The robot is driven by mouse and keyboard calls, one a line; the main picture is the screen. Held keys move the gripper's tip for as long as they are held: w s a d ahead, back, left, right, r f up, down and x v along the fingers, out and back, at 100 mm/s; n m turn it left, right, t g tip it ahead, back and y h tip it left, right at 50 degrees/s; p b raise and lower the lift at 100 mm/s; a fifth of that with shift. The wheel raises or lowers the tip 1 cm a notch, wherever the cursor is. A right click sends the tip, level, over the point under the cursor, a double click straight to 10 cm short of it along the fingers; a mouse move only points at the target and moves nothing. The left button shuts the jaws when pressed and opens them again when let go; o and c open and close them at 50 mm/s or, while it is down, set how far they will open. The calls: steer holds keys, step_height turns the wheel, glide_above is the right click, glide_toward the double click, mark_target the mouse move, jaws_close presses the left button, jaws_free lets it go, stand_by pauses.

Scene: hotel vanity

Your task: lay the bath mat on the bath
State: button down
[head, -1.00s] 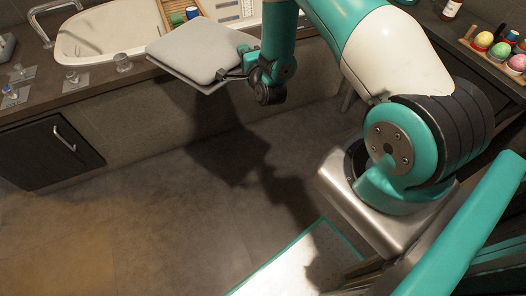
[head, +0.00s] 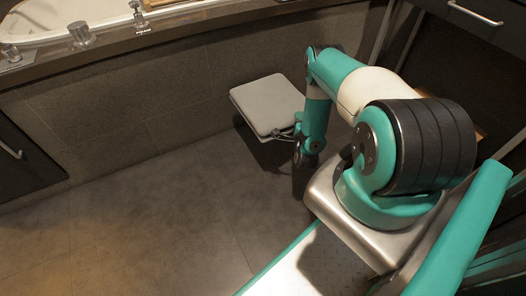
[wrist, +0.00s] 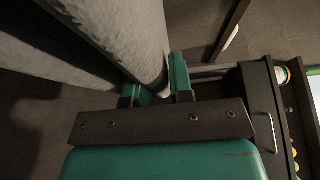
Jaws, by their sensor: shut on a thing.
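The bath mat (head: 268,103) is a light grey folded pad, held out roughly flat at a slight tilt, low in front of the bath's dark tiled side panel. My gripper (head: 297,131) is shut on its near right edge. In the wrist view, the thick grey mat (wrist: 125,35) fills the upper left, with a fold between the teal fingers (wrist: 162,85). The white bath (head: 70,14) shows only in part at the top left of the head view, above and left of the mat. The rest of it is cut off.
Clear tap knobs (head: 82,35) stand on the dark counter rim (head: 150,40). A dark cabinet (head: 20,150) with a metal handle is at the left, and a drawer (head: 490,25) at the upper right. The tiled floor (head: 140,220) is open.

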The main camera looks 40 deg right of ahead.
steer(key=f+b, duration=0.4)
steer(key=f, duration=0.3)
steer(key=f+b, duration=0.4)
steer(key=f, duration=0.4)
steer(key=f+b, duration=0.5)
steer(key=f, duration=0.2)
steer(key=shift+s+d+f, duration=0.15)
steer(key=shift+s+d, duration=0.05)
steer(key=shift+d, duration=0.15)
steer(key=c, duration=1)
jaws_free()
